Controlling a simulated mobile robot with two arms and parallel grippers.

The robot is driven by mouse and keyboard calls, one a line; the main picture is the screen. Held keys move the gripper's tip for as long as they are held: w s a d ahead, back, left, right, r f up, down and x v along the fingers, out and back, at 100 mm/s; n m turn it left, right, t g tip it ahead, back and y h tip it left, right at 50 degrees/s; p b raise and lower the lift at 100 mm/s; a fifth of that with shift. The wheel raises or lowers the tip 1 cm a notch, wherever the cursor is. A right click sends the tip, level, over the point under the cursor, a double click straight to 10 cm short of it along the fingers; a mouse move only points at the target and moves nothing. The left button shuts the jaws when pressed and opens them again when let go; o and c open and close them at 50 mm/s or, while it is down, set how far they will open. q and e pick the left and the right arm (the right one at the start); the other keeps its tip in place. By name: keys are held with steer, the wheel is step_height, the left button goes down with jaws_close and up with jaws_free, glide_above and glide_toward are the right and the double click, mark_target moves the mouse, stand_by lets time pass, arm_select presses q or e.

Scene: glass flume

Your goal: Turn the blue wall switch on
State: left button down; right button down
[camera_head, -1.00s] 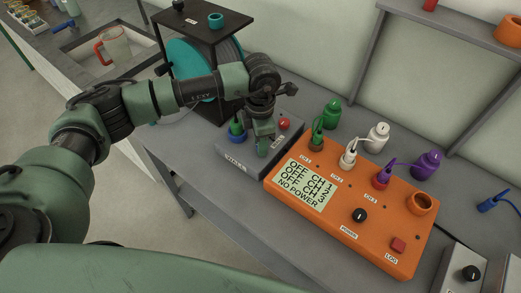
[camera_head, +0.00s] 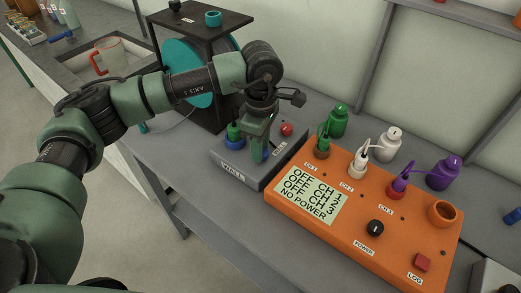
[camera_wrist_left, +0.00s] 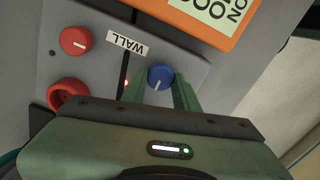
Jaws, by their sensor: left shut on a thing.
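The blue wall switch is a round knob with a white pointer line; in the left wrist view the blue knob (camera_wrist_left: 161,74) sits between my left gripper's fingers (camera_wrist_left: 160,92), which are shut on it. In the head view my left gripper (camera_head: 258,143) points down onto the grey wall box (camera_head: 232,158), labelled WALL, and its fingers mostly hide the blue knob (camera_head: 265,154). In the wrist view the pointer line runs towards my gripper's palm. A small red light (camera_wrist_left: 126,83) shows beside the knob. My right gripper is not in view.
A red knob (camera_head: 287,129) is on the same box, and a green plug (camera_head: 234,131) stands close to my gripper. The orange unit (camera_head: 376,208) to the right reads OFF channels and NO POWER. A dark stand with a teal reel (camera_head: 190,75) is behind my forearm.

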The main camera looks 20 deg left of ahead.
arm_select(q)
steer(key=shift+w+r, duration=0.1)
steer(key=shift+r, duration=0.05)
steer(key=c, duration=1.1)
jaws_free()
steer(key=shift+o, duration=0.2)
step_height(320, 180, up, 8)
steer(key=shift+f+b, duration=0.15)
steer(key=shift+b, duration=0.4)
